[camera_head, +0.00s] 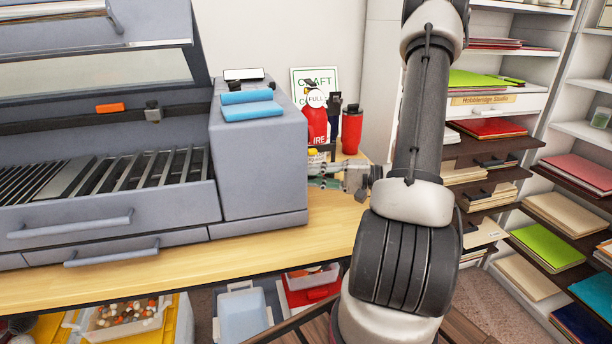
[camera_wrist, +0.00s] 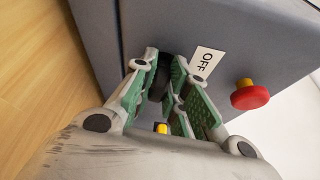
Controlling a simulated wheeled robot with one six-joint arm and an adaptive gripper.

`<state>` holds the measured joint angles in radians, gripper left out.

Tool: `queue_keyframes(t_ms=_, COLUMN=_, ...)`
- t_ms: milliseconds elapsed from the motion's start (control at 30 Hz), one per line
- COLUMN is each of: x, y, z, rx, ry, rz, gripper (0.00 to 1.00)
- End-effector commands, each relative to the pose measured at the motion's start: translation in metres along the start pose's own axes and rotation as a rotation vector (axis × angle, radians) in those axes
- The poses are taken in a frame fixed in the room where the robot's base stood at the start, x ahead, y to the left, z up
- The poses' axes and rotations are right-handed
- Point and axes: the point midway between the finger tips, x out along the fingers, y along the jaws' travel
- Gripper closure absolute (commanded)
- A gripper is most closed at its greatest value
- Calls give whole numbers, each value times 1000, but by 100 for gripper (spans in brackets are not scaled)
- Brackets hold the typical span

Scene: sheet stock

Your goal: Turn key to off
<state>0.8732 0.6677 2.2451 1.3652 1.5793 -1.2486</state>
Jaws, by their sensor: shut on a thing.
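My gripper (camera_wrist: 158,88) is against the side of the grey machine (camera_wrist: 115,45), its green-padded fingers on either side of a dark key (camera_wrist: 158,76). The key is mostly hidden between the fingers, so its angle cannot be told. A white label (camera_wrist: 205,62) reading "OFF" is on the panel just right of the fingers. In the head view my gripper (camera_head: 318,177) reaches left to the right side of the machine (camera_head: 258,170), and the key is hidden there.
A red button (camera_wrist: 248,95) on a yellow collar juts out right of the label. The wooden bench (camera_head: 330,225) is clear in front. Shelves of sheets (camera_head: 540,210) stand at the right.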

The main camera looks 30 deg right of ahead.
Motion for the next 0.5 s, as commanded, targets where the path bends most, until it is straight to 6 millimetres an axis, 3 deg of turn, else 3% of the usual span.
queue_keyframes(t_ms=200, x=0, y=2, z=0, rx=-5, ry=0, rz=3, gripper=100)
queue_keyframes(t_ms=233, x=0, y=2, z=0, rx=-5, ry=0, rz=3, gripper=81)
queue_keyframes(t_ms=333, x=0, y=2, z=0, rx=-5, ry=-1, rz=3, gripper=63)
queue_keyframes(t_ms=500, x=0, y=1, z=0, rx=-5, ry=-1, rz=2, gripper=60)
